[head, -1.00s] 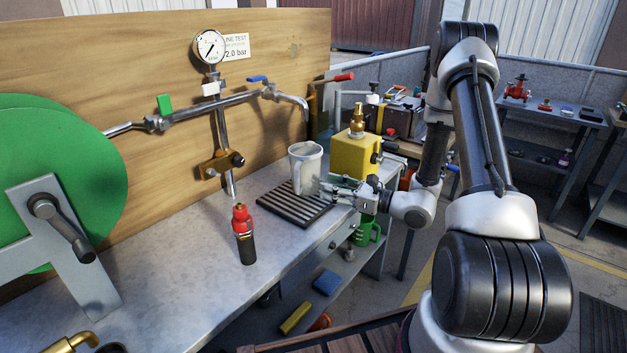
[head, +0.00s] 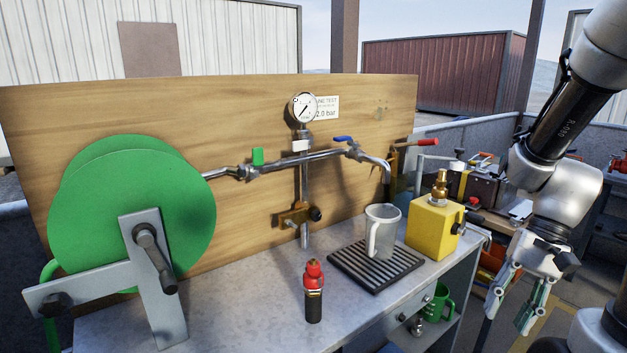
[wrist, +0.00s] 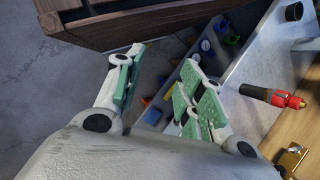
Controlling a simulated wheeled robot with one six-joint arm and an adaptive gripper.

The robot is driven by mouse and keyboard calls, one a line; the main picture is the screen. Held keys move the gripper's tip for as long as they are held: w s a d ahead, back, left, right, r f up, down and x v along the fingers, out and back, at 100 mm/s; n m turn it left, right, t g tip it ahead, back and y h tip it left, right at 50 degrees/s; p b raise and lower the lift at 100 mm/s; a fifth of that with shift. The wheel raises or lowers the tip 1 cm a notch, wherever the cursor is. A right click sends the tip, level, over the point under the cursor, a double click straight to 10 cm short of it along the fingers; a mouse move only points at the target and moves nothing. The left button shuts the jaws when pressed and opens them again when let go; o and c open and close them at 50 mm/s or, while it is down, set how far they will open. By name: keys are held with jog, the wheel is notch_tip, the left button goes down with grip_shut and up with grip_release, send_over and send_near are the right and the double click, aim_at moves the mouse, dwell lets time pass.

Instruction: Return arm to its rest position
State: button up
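My gripper (head: 515,298) is open and empty, hanging to the right of the workbench with its fingers pointing down. In the wrist view my gripper (wrist: 155,95) shows its two green-padded fingers spread apart with nothing between them. My arm comes down from the upper right of the head view. A grey mug (head: 383,232) stands upright on the black slatted grate (head: 350,270), below the pipe spout and apart from my gripper.
A yellow box (head: 432,230) with a brass fitting stands at the bench's right end. A red-and-black bottle (head: 313,292) stands at the front; a green reel (head: 130,215) is at left. In the wrist view a wooden edge (wrist: 150,18) lies near the fingers.

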notch_tip(320, 180, up, 15)
jog(key=s+d+n+t+h, duration=0.1)
jog(key=d+n+t+h, duration=0.1)
jog(key=n+t+h, duration=0.2)
jog(key=n+t, duration=0.1)
jog(key=t, duration=0.2)
jog(key=shift+s+f+n, duration=0.15)
jog(key=shift+s+n, duration=0.05)
jog(key=shift+n, duration=0.2)
